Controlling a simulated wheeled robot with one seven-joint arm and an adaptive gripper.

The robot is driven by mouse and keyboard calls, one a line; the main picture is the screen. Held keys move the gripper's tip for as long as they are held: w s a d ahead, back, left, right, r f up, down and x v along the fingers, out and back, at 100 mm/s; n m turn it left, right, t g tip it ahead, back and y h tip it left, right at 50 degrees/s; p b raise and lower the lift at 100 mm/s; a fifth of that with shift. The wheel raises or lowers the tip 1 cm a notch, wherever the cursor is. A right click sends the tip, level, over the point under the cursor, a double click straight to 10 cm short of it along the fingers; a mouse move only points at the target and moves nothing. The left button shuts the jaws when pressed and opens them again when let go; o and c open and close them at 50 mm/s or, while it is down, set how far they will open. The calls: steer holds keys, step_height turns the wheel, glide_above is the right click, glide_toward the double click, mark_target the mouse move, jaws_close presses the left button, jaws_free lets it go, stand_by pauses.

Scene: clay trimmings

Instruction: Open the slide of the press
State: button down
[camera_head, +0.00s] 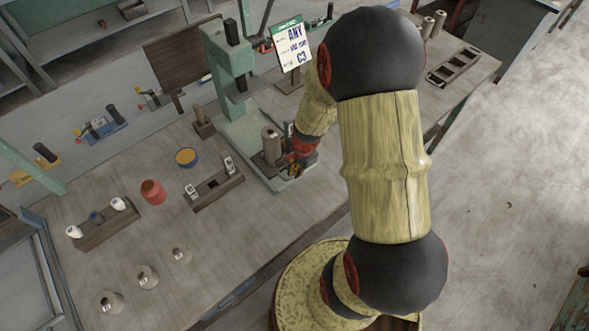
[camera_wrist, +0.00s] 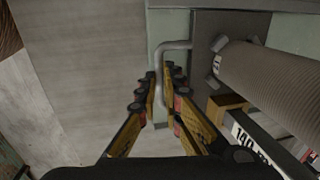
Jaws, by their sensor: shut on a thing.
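The green press (camera_head: 225,62) stands at the back of the workbench. A dark slide plate (camera_wrist: 205,28) lies at its base and carries a ribbed grey cylinder (camera_wrist: 265,85), which also shows in the head view (camera_head: 271,145). A bent grey metal handle (camera_wrist: 175,46) sticks out from the slide's side. My gripper (camera_wrist: 164,84) is at the handle, with its two yellow and black fingers shut on it. In the head view my gripper (camera_head: 297,171) is low at the press base, partly hidden by my arm. How far the slide is out cannot be told.
The workbench (camera_head: 215,235) holds a dark holder (camera_head: 215,192), a red cup (camera_head: 152,191), a blue tin with yellow contents (camera_head: 186,156) and several grey cones at the front left. Bare bench lies in front of the press.

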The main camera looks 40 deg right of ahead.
steer(key=c, duration=1.9)
jaws_free()
steer(key=r, duration=0.4)
steer(key=s+r, duration=0.1)
steer(key=r, duration=0.3)
steer(key=s+r, duration=0.1)
steer(key=r, duration=0.2)
steer(key=shift+s+r, duration=0.1)
steer(key=shift+r, duration=0.3)
steer(key=shift+d, duration=0.1)
